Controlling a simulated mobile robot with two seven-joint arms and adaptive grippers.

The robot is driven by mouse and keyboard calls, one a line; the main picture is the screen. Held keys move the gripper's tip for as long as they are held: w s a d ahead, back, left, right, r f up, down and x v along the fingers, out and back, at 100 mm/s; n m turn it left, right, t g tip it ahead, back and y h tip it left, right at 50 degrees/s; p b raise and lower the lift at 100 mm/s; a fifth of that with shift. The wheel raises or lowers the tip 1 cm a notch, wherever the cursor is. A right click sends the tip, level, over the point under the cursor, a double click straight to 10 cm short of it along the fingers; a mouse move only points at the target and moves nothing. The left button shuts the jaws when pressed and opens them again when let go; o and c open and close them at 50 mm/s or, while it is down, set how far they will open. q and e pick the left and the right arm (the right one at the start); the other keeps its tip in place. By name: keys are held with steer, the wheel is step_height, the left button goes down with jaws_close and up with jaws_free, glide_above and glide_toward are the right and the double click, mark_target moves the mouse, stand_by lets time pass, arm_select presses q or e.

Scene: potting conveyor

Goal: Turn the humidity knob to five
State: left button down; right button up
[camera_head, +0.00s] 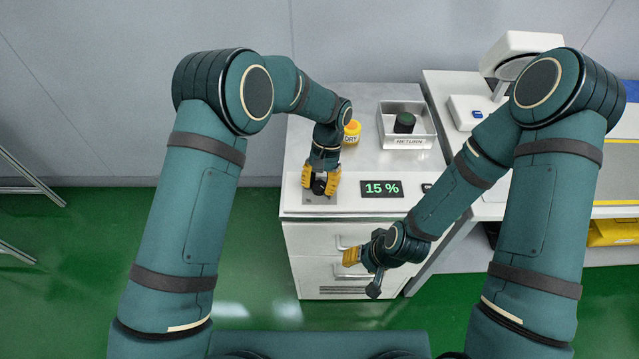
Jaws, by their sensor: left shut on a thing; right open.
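The humidity knob (319,186) is a small black knob on a grey plate (321,200) at the front left of the white cabinet top. My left gripper (320,184), with yellow fingers, points down and is shut on the knob, one finger on each side. The fingers partly hide the knob and any scale around it. A dark display (381,188) to the right of the knob reads "15 %" in green. My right gripper (360,272) is open and empty, in front of the cabinet's drawers and below the top's front edge.
A yellow "DRY" jar (352,132) stands behind my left gripper. A metal tray (428,142) marked "RETURN" holds a dark cylinder (404,122) at the back right. A white device (478,113) stands on the right-hand bench. My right forearm crosses the cabinet's front right corner.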

arm_select(q)
steer(key=shift+s+f, duration=0.15)
steer(key=c, duration=0.6)
jaws_free()
steer(key=shift+o, duration=0.2)
steer(key=v, duration=1.2)
